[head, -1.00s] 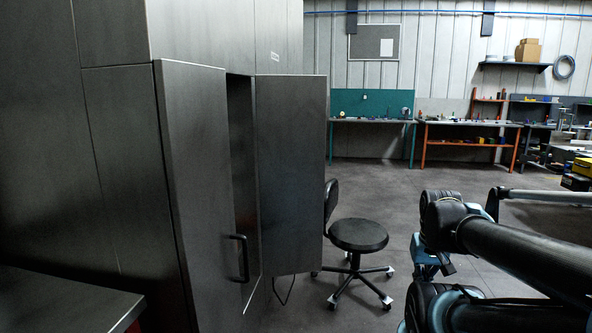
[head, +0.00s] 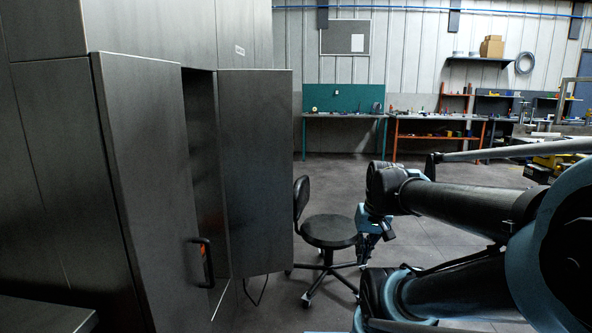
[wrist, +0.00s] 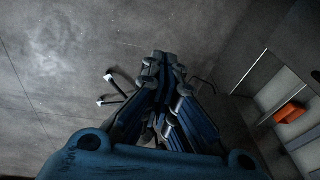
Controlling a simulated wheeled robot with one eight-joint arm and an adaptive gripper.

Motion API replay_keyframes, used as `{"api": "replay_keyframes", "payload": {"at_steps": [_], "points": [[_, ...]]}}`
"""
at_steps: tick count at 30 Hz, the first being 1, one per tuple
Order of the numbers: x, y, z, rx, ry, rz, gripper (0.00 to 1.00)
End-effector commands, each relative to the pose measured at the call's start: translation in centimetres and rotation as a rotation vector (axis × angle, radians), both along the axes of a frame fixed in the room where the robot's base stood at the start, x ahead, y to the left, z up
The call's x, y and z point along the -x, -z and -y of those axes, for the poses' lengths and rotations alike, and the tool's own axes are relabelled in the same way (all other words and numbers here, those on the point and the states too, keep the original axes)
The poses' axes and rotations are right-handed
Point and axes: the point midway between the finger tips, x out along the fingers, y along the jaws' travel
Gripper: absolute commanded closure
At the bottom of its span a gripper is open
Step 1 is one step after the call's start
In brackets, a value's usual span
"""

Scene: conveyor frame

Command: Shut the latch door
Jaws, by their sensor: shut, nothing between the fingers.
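A dark grey metal cabinet at the left of the head view has two door panels standing ajar. The left panel (head: 150,190) carries a black bar handle (head: 208,262) with an orange-red patch beside it. The right panel (head: 256,170) is swung outward, and a dark gap shows between the two. My gripper (head: 368,245) hangs right of the panels, in front of the stool, apart from both. In the wrist view my gripper (wrist: 162,62) has its fingers together, with nothing between them. An orange piece (wrist: 290,113) shows at right there, by a pale-edged panel.
A black wheeled stool (head: 328,232) stands just right of the right panel, close to my gripper. A low metal surface (head: 40,315) is at the lower left. Workbenches (head: 435,138) line the back wall, with clear floor before them.

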Motion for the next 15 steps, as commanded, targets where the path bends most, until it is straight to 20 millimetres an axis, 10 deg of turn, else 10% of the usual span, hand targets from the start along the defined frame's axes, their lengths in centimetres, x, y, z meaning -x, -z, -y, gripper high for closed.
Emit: {"api": "replay_keyframes", "payload": {"at_steps": [15], "points": [[-12.6,-8.4,-7.3,-0.366,0.012,-0.067,1.00]]}}
